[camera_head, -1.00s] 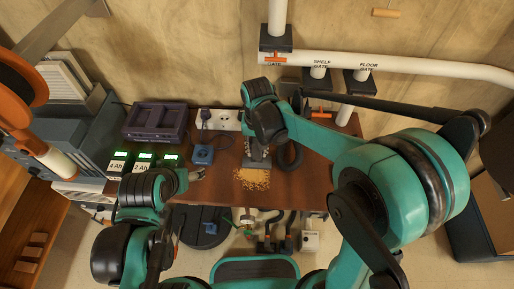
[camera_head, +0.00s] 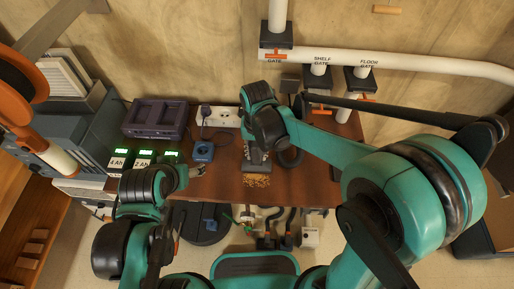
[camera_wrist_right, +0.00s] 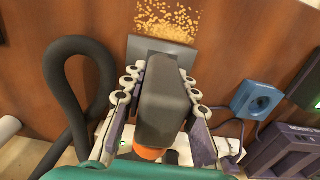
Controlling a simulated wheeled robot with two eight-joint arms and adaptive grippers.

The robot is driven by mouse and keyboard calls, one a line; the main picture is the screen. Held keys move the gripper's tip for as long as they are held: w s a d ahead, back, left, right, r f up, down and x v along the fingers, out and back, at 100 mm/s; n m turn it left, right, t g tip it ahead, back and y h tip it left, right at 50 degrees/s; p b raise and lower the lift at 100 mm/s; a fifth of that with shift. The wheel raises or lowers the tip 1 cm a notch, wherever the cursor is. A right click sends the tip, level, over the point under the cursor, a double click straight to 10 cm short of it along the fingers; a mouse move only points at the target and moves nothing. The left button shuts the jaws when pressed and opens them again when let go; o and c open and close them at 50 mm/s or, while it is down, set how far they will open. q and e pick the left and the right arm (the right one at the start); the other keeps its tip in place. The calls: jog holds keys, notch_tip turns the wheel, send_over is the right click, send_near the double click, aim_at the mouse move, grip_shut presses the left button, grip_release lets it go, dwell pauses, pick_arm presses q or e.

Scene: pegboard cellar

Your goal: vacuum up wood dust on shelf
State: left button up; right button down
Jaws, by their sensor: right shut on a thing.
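Wood dust (camera_head: 257,182) lies in a small tan patch near the front edge of the brown shelf (camera_head: 215,185). My right gripper (camera_head: 257,150) is shut on a dark grey vacuum nozzle (camera_wrist_right: 160,100). The nozzle's flat head (camera_head: 256,168) is down at the dust, at its back edge. In the right wrist view the dust (camera_wrist_right: 167,20) shows as scattered grains just beyond the flat head. My left gripper (camera_head: 192,172) is over the shelf's front left, apart from the dust; its jaw opening is too small to tell.
A black hose (camera_head: 291,157) loops right of the nozzle. A blue socket box (camera_head: 203,152) and a purple case (camera_head: 156,120) stand to the left, with lit battery chargers (camera_head: 143,158). White pipe with gates (camera_head: 400,64) runs along the wall. Bare shelf lies left of the dust.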

jog(key=shift+s+a+p, duration=0.15)
jog(key=shift+s+a, duration=0.05)
jog(key=shift+s, duration=1.25)
jog(key=shift+s+a+p, duration=0.15)
jog(key=shift+s, duration=1.25)
notch_tip(320, 180, up, 5)
jog(key=p, duration=0.4)
jog(key=shift+r, duration=0.1)
